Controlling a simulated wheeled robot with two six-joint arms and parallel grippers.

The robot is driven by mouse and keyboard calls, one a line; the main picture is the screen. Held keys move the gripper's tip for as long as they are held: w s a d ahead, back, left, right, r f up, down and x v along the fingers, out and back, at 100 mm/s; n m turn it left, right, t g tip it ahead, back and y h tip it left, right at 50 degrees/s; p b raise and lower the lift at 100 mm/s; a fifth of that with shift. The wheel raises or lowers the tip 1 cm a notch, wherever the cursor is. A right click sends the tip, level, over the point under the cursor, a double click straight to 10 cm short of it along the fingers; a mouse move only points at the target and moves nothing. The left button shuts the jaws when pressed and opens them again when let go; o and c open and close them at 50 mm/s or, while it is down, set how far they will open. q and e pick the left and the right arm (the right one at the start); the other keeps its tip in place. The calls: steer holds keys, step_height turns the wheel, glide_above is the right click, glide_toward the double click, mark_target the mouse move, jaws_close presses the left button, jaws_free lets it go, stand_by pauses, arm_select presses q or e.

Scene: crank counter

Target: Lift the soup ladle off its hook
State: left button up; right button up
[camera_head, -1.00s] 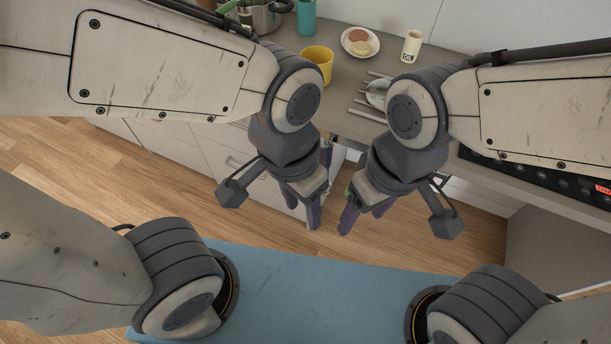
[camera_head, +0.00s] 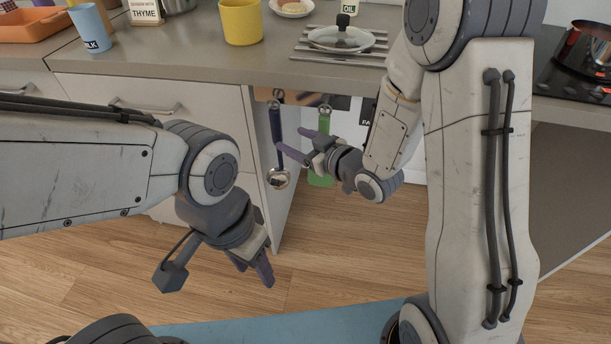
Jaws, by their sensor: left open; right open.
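The soup ladle (camera_head: 276,122) hangs upright from a hook under the counter, its blue handle on top and its shiny metal bowl (camera_head: 279,179) at the bottom. My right gripper (camera_head: 290,140) is open beside the handle, its fingers pointing left. One fingertip appears level with the middle of the handle; I cannot tell whether it touches. My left gripper (camera_head: 254,268) is open and empty, low over the floor, below and in front of the ladle.
A green utensil (camera_head: 324,125) hangs right of the ladle, partly hidden by my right gripper. A cooktop (camera_head: 575,80) is at right.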

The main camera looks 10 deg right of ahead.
mark_target(280, 131)
steer(key=w+a+f+b, duration=0.1)
steer(key=w, duration=0.1)
steer(key=w+a+f+t+y+b, duration=0.1)
steer(key=w, duration=0.2)
steer(key=w+a+f+t+y+b, duration=0.1)
steer(key=w+a, duration=0.1)
steer(key=w, duration=0.1)
steer(key=shift+w+a+m+b, duration=0.1)
steer(key=shift+w+m+b, duration=0.1)
steer(key=shift+m+b, duration=0.15)
arm_select(q)
step_height(280, 131, down, 6)
steer(key=shift+r, duration=0.1)
arm_select(e)
jaws_close()
steer(key=shift+r, duration=0.1)
